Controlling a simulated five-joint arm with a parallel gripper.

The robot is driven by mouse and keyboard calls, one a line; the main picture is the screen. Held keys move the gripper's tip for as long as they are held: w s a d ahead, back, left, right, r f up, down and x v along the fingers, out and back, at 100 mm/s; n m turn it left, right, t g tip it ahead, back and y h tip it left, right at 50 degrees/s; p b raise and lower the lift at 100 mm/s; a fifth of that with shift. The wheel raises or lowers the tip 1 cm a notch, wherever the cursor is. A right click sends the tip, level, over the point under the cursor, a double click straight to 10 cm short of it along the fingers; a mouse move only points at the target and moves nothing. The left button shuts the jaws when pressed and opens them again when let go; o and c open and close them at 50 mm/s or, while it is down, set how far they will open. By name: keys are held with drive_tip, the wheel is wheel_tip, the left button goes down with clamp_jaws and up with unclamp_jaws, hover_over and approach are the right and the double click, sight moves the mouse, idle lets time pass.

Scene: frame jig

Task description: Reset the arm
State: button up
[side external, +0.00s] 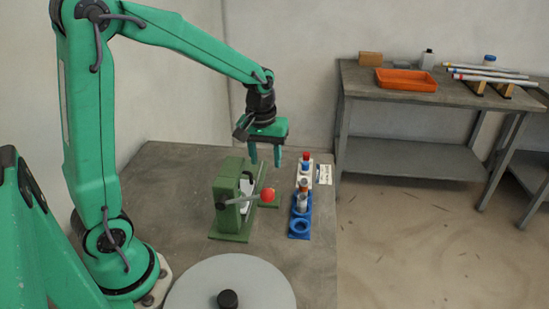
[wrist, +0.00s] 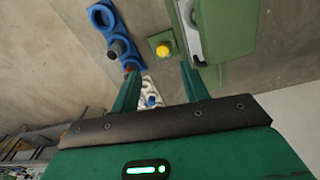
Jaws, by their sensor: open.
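My gripper (side external: 266,163) hangs from the arm with its two green fingers pointing down and apart. It is empty and stands above the back of the green jig (side external: 229,222), not touching it. In the wrist view, the spread fingers (wrist: 159,75) have nothing held between them. The jig has a lever with a red ball (side external: 268,194) and a white piece inside it. In the wrist view the jig (wrist: 228,22) is at the upper right. A small green block with a yellow top (wrist: 163,49) lies beside it.
A blue holder (side external: 299,228) with an empty ring and a grey cylinder stands right of the jig. Behind it is a white holder (side external: 322,158) with a red-topped blue part. A grey disc (side external: 245,276) fills the front. An orange tray (side external: 406,80) sits on the far bench.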

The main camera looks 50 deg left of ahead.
drive_tip(key=s+d+r+m+t, duration=0.2)
drive_tip(key=s+r, duration=0.3)
drive_tip(key=s, duration=0.3)
drive_tip(key=s+d+r+m+t, duration=0.2)
drive_tip(key=s+r+m, duration=0.3)
drive_tip(key=s, duration=0.3)
drive_tip(key=shift+d+t, duration=0.3)
drive_tip(key=shift+d, duration=0.2)
